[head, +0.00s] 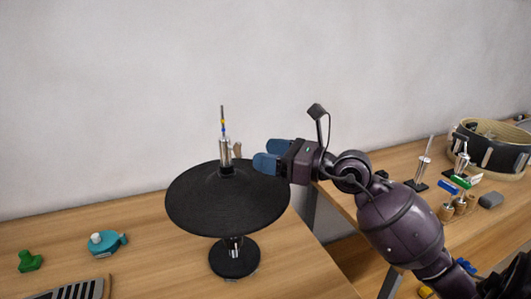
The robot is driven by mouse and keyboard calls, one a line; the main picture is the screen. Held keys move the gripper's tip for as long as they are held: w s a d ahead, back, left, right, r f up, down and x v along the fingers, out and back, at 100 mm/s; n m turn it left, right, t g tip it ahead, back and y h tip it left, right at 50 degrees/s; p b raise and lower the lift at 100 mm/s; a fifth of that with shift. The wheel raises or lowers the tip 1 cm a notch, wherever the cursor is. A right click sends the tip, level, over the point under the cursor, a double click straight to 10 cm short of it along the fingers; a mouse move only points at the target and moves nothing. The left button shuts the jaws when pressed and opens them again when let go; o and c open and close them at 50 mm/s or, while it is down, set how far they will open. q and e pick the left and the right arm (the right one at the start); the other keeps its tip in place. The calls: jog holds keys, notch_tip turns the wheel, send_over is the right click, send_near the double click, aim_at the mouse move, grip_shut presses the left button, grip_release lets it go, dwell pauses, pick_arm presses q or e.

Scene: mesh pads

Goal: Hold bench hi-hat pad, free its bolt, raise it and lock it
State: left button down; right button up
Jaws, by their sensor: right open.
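The bench hi-hat pad (200,205) is a wide black disc on a short stand with a round black base (233,262). A silver sleeve (226,152) stands at its centre around an upright rod (222,115) with blue and yellow marks. A small tan piece (237,149), which looks like the bolt, sticks out on the sleeve's right side. My right gripper (263,154), with blue fingers, is open just right of the tan piece, above the pad's far right part. It appears apart from the bolt. My left gripper is out of view.
A green knob (30,261) and a teal round tool (105,243) lie at left, near a dark slotted tray (75,290). A second table at right holds a drum (490,148), small stands and a grey block (490,200). A gap separates the tables.

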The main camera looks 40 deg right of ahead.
aim_at(237, 148)
jog(key=p+x, duration=0.1)
jog(key=x, duration=0.9)
jog(key=shift+s, duration=0.1)
grip_shut()
jog(key=shift+c, duration=0.4)
grip_release()
jog(key=shift+o, duration=0.4)
